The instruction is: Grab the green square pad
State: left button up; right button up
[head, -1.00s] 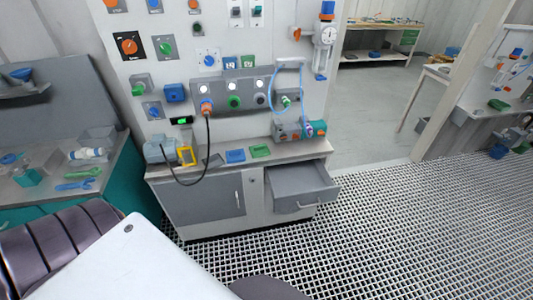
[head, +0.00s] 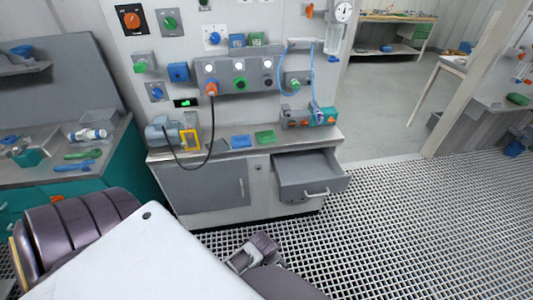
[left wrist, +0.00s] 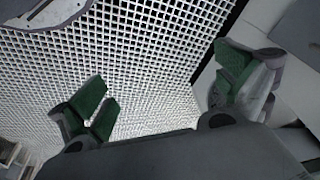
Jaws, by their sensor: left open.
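A green square pad (head: 265,137) lies flat on the counter top, near its middle right, just right of a similar blue pad (head: 241,142). My left gripper (left wrist: 165,90) is open and empty in the left wrist view, its green-lined fingers spread wide apart above the floor grating. No pad shows between or near those fingers. In the head view, a grey and mauve part of my own body shows at the bottom middle, well below the counter; I cannot tell which arm it belongs to.
The counter cabinet (head: 210,187) has a pulled-out drawer (head: 305,182) at its right, jutting forward. A grey motor (head: 163,132), a yellow frame (head: 189,140) and a drooping black cable (head: 212,140) stand left of the pads. Grated floor (head: 400,230) is free at the right.

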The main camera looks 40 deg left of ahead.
pick_arm(q)
jog(key=w+a+r+n+t+y+b, duration=0.1)
jog(key=w+a+r+n+y, duration=0.2)
jog(key=w+a+r, duration=0.5)
jog(key=w+a+r+n+t+y+b, duration=0.2)
jog(key=w+a+r+n+y, duration=0.2)
jog(key=w+a+r, duration=0.4)
jog(key=w+a+r+n+t+y+b, duration=0.2)
jog(key=w+a+r+n, duration=0.3)
jog(key=w, duration=1.2)
jog(key=a+r+y, duration=0.1)
jog(key=a+r, duration=0.2)
jog(key=r, duration=0.2)
jog(key=shift+r+n+y, duration=0.2)
jog(key=shift+n+y, duration=0.1)
jog(key=shift+y, duration=0.1)
pick_arm(e)
jog(key=f, duration=0.1)
jog(key=w+d+f, duration=0.1)
jog(key=f, duration=0.1)
jog(key=d+f, duration=0.1)
jog(key=f, duration=0.1)
jog(key=shift+w+f, duration=0.15)
jog(key=shift+w, duration=0.05)
pick_arm(q)
jog(key=shift+a, duration=0.1)
pick_arm(e)
jog(key=shift+a, duration=0.1)
